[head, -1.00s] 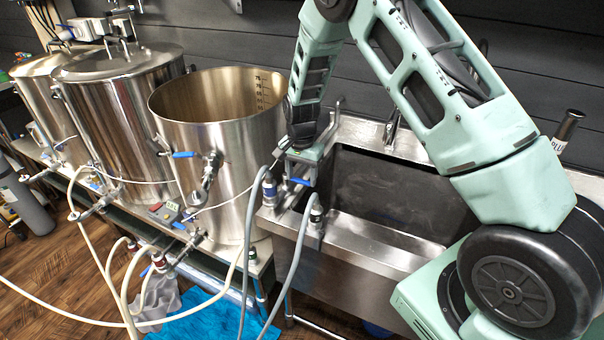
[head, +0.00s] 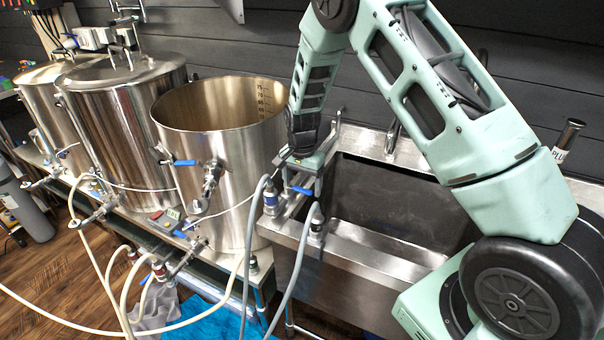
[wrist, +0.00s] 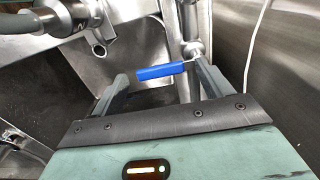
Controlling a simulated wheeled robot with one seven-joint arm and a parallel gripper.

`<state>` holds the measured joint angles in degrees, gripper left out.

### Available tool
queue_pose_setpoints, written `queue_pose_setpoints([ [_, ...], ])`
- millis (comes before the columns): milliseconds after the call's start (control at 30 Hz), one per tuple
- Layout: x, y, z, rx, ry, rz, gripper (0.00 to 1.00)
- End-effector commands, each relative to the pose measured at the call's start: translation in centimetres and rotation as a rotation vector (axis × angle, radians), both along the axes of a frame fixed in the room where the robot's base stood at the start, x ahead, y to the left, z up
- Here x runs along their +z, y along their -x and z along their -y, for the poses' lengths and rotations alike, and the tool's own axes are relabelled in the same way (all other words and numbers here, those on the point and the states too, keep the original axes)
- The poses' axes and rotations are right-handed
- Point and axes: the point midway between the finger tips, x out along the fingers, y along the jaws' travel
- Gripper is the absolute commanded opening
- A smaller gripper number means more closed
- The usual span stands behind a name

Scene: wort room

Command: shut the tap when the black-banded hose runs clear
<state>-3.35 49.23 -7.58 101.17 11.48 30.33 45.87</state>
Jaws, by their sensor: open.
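A tap with a blue lever (head: 301,190) is at the left end of the sink. My gripper (wrist: 160,75) is open, with the blue lever (wrist: 162,71) between its two fingers in the wrist view; I cannot tell if either finger touches it. Two grey hoses rise beside the tap: the left hose (head: 256,215) meets a fitting with a blue collar (head: 271,200), and the right hose (head: 298,250) ends at a fitting with a dark band (head: 316,226). What runs from either hose is not visible.
An open steel kettle (head: 225,150) stands left of the tap, with a lidded kettle (head: 125,125) beyond it. The steel sink (head: 385,205) looks empty. Pale hoses (head: 95,255) loop over the floor at the left, near a blue cloth (head: 215,322).

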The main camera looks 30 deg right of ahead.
Motion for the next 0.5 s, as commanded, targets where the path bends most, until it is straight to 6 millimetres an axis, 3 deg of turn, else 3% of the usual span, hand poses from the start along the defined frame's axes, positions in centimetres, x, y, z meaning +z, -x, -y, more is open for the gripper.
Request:
queue_pose_setpoints([
  [167,1.9,-0.1,0.0,0.002,0.001,0.004,0.78],
  [500,9.6,-0.1,-0.1,0.0,-0.001,0.007,0.78],
])
